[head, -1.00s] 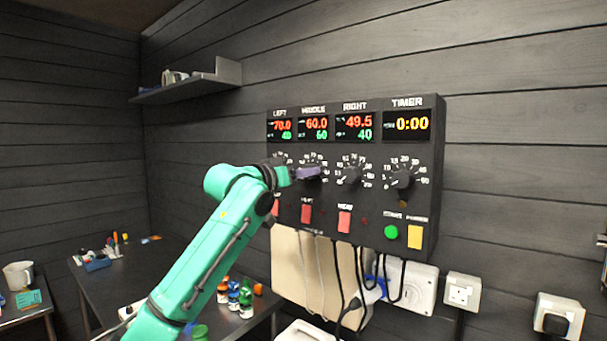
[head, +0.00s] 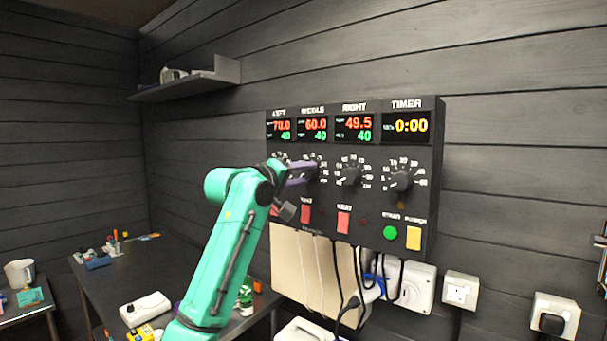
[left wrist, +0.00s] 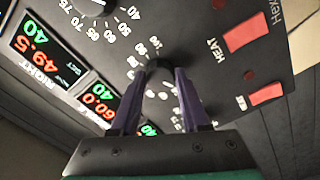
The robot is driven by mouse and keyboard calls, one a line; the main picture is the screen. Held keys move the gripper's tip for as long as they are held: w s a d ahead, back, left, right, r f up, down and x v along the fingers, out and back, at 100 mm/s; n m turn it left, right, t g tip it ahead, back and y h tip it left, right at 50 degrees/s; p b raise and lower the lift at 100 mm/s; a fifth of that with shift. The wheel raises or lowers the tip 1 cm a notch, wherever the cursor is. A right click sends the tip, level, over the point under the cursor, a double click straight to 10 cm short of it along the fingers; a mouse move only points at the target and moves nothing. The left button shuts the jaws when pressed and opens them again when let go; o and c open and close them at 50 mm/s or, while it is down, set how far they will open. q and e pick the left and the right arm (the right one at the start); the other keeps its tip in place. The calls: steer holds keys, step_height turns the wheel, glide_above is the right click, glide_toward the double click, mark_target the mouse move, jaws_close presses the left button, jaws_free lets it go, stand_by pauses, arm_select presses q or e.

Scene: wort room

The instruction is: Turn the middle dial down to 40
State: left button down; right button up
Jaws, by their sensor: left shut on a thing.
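The black control box (head: 425,160) hangs on the wall. Its middle display (head: 312,129) reads 60.0 in red and 40 in green. The middle dial (left wrist: 160,72) sits between the purple fingers of my left gripper (left wrist: 166,68), which is shut on it. In the head view my left gripper (head: 303,172) covers most of that dial. The right dial (head: 348,175) and the timer dial (head: 401,181) are clear of the gripper. The left dial is mostly hidden behind my left arm. My right gripper is not in view.
Red heat switches (head: 343,222), a green button (head: 390,232) and a yellow switch (head: 413,238) lie below the dials. Cables (head: 363,275) hang under the box. A dark table (head: 160,270) with small items stands at lower left. A shelf (head: 190,86) is above left.

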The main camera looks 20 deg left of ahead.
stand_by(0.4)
arm_select(q)
steer(key=shift+c, duration=2)
jaws_free()
steer(key=shift+s+a+f+b, duration=0.1)
steer(key=shift+s+a+b, duration=0.05)
steer(key=shift+s+b, duration=0.15)
steer(key=b+v, duration=0.7)
steer(key=v, duration=0.7)
